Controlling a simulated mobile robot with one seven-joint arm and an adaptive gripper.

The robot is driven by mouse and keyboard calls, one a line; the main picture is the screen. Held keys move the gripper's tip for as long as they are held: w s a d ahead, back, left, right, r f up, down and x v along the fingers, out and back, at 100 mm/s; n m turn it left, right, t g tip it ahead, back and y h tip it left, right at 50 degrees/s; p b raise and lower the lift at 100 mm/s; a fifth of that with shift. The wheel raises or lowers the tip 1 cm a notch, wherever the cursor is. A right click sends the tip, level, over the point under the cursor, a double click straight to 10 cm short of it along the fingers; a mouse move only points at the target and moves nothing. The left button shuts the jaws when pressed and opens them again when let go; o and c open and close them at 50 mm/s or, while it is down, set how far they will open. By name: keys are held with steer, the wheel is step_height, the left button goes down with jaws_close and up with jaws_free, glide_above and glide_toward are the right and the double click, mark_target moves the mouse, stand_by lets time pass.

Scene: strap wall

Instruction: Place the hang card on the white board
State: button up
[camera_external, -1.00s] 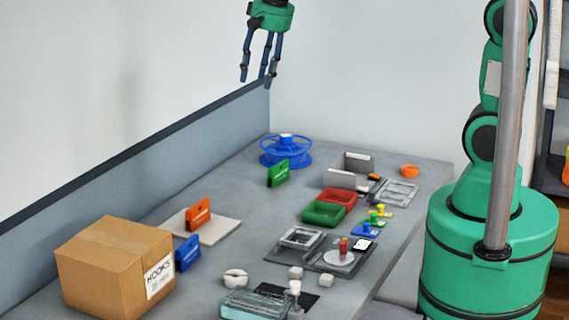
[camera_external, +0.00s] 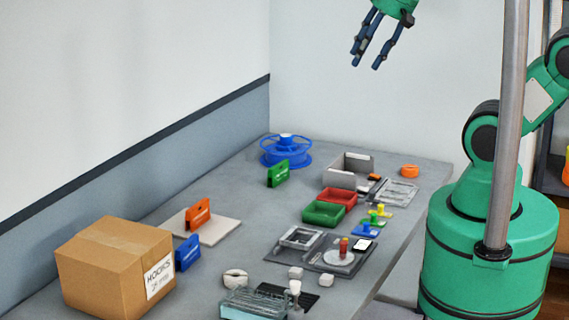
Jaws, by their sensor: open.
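Three upright cards with pale lettering stand on the table: an orange card (camera_external: 198,213), a blue card (camera_external: 187,252) and a green card (camera_external: 278,173). The orange card stands on a flat off-white board (camera_external: 226,229). The blue card is off the board, near its front left edge, and the green card is farther back. I cannot tell which one is meant by the hang card. My gripper (camera_external: 367,62) is open and empty, high above the back right of the table, well away from the cards and the board.
A cardboard box (camera_external: 100,262) stands at the front left, close to the blue card. A blue spool (camera_external: 286,151) is at the back. Red and green trays (camera_external: 323,213), a grey bin (camera_external: 345,172) and small parts fill the right side. The middle of the table is clear.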

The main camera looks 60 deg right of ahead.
steer(key=shift+s+f+n, duration=0.25)
steer(key=shift+s+n, duration=0.15)
steer(key=shift+s, duration=0.65)
step_height(320, 180, down, 7)
steer(key=b, duration=0.7)
